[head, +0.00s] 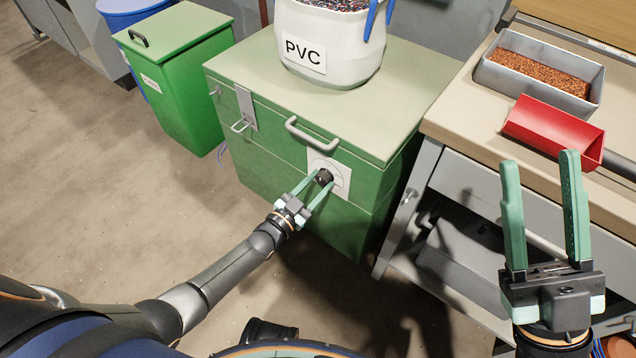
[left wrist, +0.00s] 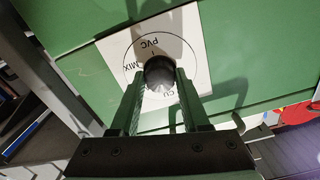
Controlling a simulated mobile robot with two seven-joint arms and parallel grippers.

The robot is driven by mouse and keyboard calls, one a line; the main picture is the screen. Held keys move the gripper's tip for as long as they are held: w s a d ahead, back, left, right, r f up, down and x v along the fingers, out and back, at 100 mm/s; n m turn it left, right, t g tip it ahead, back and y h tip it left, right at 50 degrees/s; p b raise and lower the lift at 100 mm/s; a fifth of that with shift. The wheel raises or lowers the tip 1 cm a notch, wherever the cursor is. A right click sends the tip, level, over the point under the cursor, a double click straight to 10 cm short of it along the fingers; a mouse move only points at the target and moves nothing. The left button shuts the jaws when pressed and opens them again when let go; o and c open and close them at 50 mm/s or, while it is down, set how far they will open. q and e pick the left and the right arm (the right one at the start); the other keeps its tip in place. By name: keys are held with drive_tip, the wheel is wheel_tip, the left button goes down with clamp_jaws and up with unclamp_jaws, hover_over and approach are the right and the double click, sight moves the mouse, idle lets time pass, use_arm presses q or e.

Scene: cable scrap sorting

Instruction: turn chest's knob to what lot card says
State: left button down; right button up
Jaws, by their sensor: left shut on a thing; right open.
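The green chest (head: 265,155) has a white dial plate (head: 343,172) on its front with a dark round knob (head: 324,176). In the left wrist view, the dial plate (left wrist: 112,55) reads PVC, MIX and CU around a circle. My left gripper (left wrist: 158,80) is shut on the knob (left wrist: 158,68), one finger on each side. A pale mark shows low on the knob, but I cannot tell its setting for sure. My right gripper (head: 540,160) is open and empty in front of the workbench. I cannot make out a lot card.
A white sack labelled PVC (head: 335,45) stands on the chest lid. A green bin (head: 180,85) and a blue bin (head: 125,8) stand at the left. A grey tray of copper granules (head: 540,70) and a red scoop (head: 550,125) lie on the workbench (head: 455,110). The floor at left is clear.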

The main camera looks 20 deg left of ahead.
use_arm(q)
drive_tip(key=shift+c, duration=1.9)
unclamp_jaws()
drive_tip(key=shift+s, duration=0.1)
use_arm(e)
drive_tip(key=shift+r, duration=0.1)
use_arm(q)
drive_tip(key=shift+s+a+p, duration=0.15)
drive_tip(key=shift+s+p, duration=0.15)
drive_tip(key=shift+s, duration=0.05)
drive_tip(key=p+v, duration=0.3)
drive_tip(key=v, duration=0.8)
drive_tip(key=shift+s, duration=0.3)
use_arm(e)
drive_tip(key=r, duration=0.4)
drive_tip(key=shift+d+r, duration=0.1)
drive_tip(key=shift+d, duration=0.2)
use_arm(q)
drive_tip(key=shift+a, duration=0.1)
use_arm(e)
drive_tip(key=shift+n, duration=0.3)
